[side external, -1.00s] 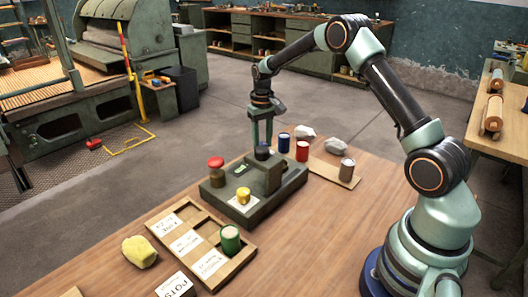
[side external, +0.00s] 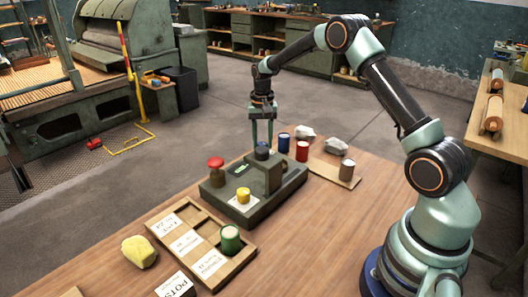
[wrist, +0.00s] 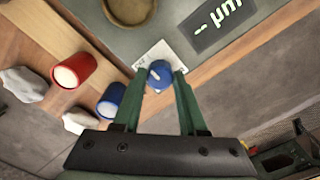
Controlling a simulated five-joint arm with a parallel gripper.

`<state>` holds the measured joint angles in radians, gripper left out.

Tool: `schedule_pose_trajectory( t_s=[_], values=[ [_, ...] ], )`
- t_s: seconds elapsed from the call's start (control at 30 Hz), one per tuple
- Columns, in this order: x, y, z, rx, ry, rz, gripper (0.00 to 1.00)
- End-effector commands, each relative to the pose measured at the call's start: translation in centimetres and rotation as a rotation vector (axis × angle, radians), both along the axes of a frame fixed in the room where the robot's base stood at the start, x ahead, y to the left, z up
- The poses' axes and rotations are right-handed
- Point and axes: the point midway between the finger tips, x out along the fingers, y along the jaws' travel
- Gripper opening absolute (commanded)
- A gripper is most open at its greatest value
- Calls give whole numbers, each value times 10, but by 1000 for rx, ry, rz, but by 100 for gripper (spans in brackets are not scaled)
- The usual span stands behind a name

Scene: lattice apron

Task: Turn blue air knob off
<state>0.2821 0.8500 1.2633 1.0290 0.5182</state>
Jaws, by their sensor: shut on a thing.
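The blue air knob (wrist: 160,73) sits on the near edge of the grey-green device in the wrist view, over a small white label (wrist: 152,52). A pale mark shows on its top; the label's words are too small to read. My gripper (wrist: 161,78) is shut on the knob, one green finger on each side. In the side external view my gripper (side external: 262,143) points straight down at the back of the device (side external: 225,198), and the knob (side external: 262,152) shows dark blue below the fingertips.
A red mushroom button (side external: 215,163) and a yellow knob (side external: 243,195) are on the device. Blue (side external: 284,142) and red (side external: 302,151) pots stand close to the right. A wooden tray (side external: 185,240) with a green pot lies in front.

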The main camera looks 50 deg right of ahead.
Motion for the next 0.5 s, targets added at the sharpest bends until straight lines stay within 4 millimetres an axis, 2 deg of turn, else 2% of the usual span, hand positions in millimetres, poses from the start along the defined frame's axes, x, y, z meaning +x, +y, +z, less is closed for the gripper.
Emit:
schedule_pose_trajectory(
  t_s=[0.27, 0.3, 0.37, 0.5],
  values=[
    [1, 0, 2, -1, -2, -2, 0],
    [1, 0, 2, -1, -2, -2, 49],
    [1, 0, 2, -1, -2, -1, 71],
    [0, 0, 1, -1, -2, -1, 71]
  ],
)
